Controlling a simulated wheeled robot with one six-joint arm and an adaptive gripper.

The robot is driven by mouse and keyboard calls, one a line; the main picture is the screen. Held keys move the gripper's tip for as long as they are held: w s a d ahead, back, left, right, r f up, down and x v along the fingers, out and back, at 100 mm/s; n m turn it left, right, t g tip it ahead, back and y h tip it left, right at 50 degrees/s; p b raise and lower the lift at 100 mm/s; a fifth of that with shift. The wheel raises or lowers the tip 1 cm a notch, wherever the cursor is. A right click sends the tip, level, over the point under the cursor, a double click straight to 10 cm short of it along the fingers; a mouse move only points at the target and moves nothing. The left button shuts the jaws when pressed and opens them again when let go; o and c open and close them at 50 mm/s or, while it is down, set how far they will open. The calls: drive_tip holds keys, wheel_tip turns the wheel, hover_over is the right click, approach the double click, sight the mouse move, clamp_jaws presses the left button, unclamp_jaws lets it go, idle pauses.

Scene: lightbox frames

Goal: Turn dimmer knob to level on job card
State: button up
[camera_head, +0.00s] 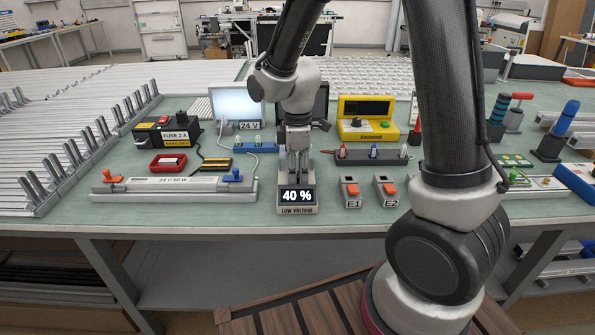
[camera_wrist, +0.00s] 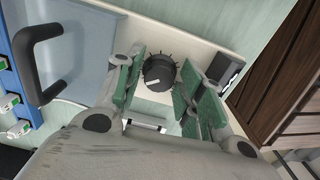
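The dimmer box (camera_head: 297,209) stands near the front edge of the bench, marked LOW VOLTAGE. Its display (camera_head: 297,196) reads 40 %. In the wrist view the black round dimmer knob (camera_wrist: 159,72) sits in a ring of tick marks, and its white pointer mark aims to the lower left. My gripper (camera_head: 298,172) points down over the box. In the wrist view its green-padded fingers (camera_wrist: 160,84) are apart, one on each side of the knob, with narrow gaps. I cannot tell how high the tips are above it. I cannot make out a job card.
Two switch boxes, E1 (camera_head: 351,193) and E2 (camera_head: 386,192), stand right of the dimmer. A long lightbox frame (camera_head: 168,184) lies left. Behind are a black fuse box (camera_head: 168,137), a lit pale panel (camera_head: 236,104) and a yellow instrument (camera_head: 366,118).

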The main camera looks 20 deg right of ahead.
drive_tip(key=shift+f, duration=0.1)
drive_tip(key=c, duration=0.7)
drive_tip(key=shift+c, duration=0.2)
drive_tip(key=shift+m, duration=3.4)
drive_tip(key=o, duration=0.7)
drive_tip(key=shift+o, duration=0.2)
